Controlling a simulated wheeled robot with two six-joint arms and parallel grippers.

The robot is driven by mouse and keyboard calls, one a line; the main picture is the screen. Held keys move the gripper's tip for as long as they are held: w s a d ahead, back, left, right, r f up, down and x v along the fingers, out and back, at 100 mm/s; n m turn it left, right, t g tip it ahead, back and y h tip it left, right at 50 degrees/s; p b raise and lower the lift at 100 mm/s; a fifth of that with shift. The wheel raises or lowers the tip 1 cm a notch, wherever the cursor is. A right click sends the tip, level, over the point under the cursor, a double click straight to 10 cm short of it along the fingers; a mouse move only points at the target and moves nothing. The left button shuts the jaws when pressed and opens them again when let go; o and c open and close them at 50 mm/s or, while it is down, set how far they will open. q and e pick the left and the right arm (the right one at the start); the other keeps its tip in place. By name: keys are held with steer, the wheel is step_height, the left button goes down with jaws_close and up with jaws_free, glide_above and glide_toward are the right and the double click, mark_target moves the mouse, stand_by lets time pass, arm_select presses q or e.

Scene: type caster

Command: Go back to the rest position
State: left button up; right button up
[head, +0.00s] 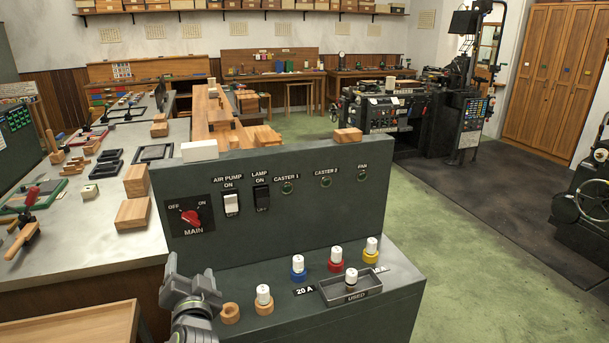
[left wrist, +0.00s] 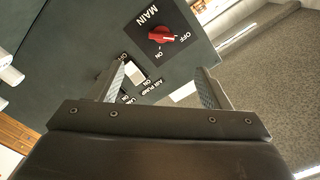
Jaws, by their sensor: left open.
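My left gripper (head: 190,284) shows at the bottom of the head view, in front of the left end of the dark green control panel (head: 300,165). In the left wrist view its two fingers (left wrist: 161,85) stand wide apart with nothing between them. Beyond them the wrist view shows the panel face with the red MAIN knob (left wrist: 161,34) and the white air pump switch (left wrist: 136,73). The fingers appear clear of the panel. The MAIN knob also shows in the head view (head: 190,217). My right gripper is in neither view.
On the panel's ledge stand several white-capped plugs in coloured rings, such as a blue one (head: 298,268), an empty wooden ring (head: 230,313) and a grey tray (head: 351,287) holding one plug. A cluttered workbench (head: 75,240) is at left. Green floor (head: 490,260) lies open at right.

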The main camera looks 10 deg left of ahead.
arm_select(q)
steer(key=s+a+f+n+g+h, duration=0.3)
steer(key=s+f+g, duration=0.3)
steer(key=s+f, duration=0.75)
steer(key=s+d+f+g+h, duration=0.2)
steer(key=s+f+g, duration=0.1)
steer(key=s, duration=0.7)
steer(key=s+d+f+g+h, duration=0.2)
steer(key=s+d+f+g, duration=0.1)
steer(key=s, duration=0.7)
step_height(320, 180, down, 23)
steer(key=w+a+g, duration=0.1)
steer(key=a, duration=0.1)
steer(key=s+d+f+g, duration=0.1)
steer(key=s+f, duration=1.4)
steer(key=f, duration=0.2)
steer(key=shift+s+d+f+n+g, duration=0.15)
steer(key=shift+s+f+n+g, duration=0.15)
steer(key=shift+f+n, duration=0.1)
